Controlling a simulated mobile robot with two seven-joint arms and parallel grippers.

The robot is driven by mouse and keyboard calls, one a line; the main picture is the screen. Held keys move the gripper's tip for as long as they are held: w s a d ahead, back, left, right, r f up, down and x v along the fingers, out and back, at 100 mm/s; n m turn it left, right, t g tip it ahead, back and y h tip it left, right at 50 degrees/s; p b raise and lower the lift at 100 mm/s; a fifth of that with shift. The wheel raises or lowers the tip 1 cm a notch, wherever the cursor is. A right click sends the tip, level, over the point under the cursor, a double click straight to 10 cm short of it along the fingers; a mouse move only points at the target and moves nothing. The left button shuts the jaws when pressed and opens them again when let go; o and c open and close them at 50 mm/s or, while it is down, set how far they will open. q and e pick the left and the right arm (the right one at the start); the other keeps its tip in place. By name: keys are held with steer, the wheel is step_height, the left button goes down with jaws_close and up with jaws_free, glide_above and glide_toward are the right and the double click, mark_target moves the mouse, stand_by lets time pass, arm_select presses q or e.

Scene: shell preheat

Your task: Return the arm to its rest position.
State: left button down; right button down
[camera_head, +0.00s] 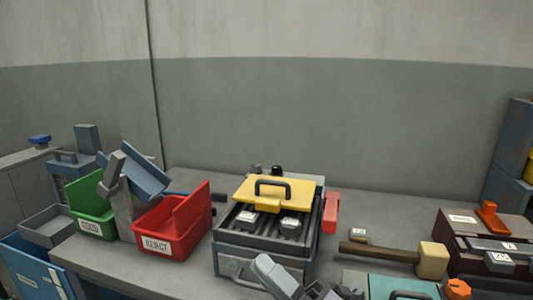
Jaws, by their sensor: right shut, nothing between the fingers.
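My right gripper (310,291) shows in part at the bottom edge, in front of the heater box, with pale and dark grey parts. It is shut and holds nothing. Its arm is mostly out of the frame. My left gripper cannot be made out. The grey heater box (232,260) stands on the bench (181,277) with its yellow lid (309,194) raised above the slots.
A red REJECT bin (178,244) and a green GOOD bin (92,207) stand at left, with a tilted blue-grey block (140,172) by them. A mallet (430,261), a teal case (399,282) and a dark toolbox (452,240) occupy the right.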

steer(key=s+d+f+m+t+h+p, duration=0.1)
steer(key=d+f+m+t+h, duration=0.1)
steer(key=d+f+m+h, duration=0.5)
steer(key=d+f+m+t+h, duration=0.1)
steer(key=d+f+m+h, duration=0.35)
steer(key=f+m, duration=0.5)
steer(key=s+d+f+m+g+h, duration=0.3)
steer(key=s+d+f+m, duration=0.1)
steer(key=s+f, duration=0.3)
steer(key=s+d+f+m+g+h+p, duration=0.1)
steer(key=s+d+f+m+g+h, duration=0.2)
steer(key=s+f+m, duration=0.3)
steer(key=shift+s+d+f, duration=0.5)
steer(key=shift+d+f, duration=0.2)
steer(key=shift+f, duration=0.15)
